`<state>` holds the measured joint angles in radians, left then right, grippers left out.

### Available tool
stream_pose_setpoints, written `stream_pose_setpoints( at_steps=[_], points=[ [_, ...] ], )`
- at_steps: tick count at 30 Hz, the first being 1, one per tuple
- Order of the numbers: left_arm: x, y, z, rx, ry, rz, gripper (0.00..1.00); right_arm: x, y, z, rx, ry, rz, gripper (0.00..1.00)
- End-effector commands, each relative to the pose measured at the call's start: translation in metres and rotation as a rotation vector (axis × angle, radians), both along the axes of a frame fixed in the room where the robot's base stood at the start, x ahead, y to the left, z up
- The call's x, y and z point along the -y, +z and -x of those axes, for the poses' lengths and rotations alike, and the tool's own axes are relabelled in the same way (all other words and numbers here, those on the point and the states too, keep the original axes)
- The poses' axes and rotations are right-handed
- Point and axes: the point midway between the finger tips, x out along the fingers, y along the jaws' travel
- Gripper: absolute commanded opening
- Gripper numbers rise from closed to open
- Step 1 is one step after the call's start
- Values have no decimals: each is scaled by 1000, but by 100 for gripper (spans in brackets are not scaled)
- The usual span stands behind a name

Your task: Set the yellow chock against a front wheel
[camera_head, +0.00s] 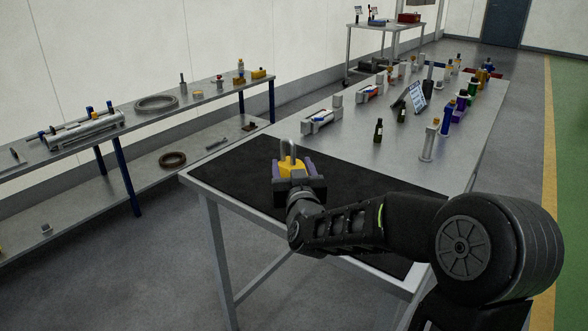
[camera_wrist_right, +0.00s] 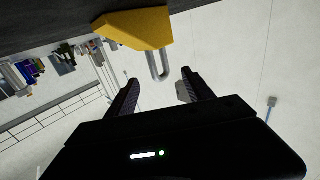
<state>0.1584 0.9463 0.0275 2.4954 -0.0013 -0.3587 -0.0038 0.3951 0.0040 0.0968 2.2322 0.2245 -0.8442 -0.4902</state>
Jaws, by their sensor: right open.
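The yellow chock (camera_head: 288,164) has a grey loop handle and stands on the black mat on the near end of the long table. In the right wrist view the chock (camera_wrist_right: 138,28) is at the top against the dark mat, its loop handle pointing toward my gripper. My right gripper (camera_head: 292,168) is open at the chock, one finger showing on each side of it. In the wrist view the right gripper's fingers (camera_wrist_right: 158,78) are apart and the loop's end lies around their tips; I see no grip.
The black mat (camera_head: 235,174) is otherwise bare. Bottles (camera_head: 378,131), cylinders and fixtures fill the table's far part. A shelf bench (camera_head: 200,96) with tools and rings stands along the left wall. Grey floor lies between them, with a yellow line (camera_head: 549,150) at the right.

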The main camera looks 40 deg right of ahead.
Motion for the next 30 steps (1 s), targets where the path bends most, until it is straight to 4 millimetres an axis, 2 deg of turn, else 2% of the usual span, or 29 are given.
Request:
stream_pose_setpoints(
  at_steps=[5,13,23,30],
  points=[
    [0,0,0,0,1,0,0,0,0,-1,0,0,0,61],
    [0,2,0,0,0,0,0,12,0,-22,-1,-1,0,61],
    [0,2,0,0,0,0,0,13,0,-24,0,0,0,61],
    [0,8,0,0,0,0,0,27,0,-49,-1,0,-2,61]
  ],
)
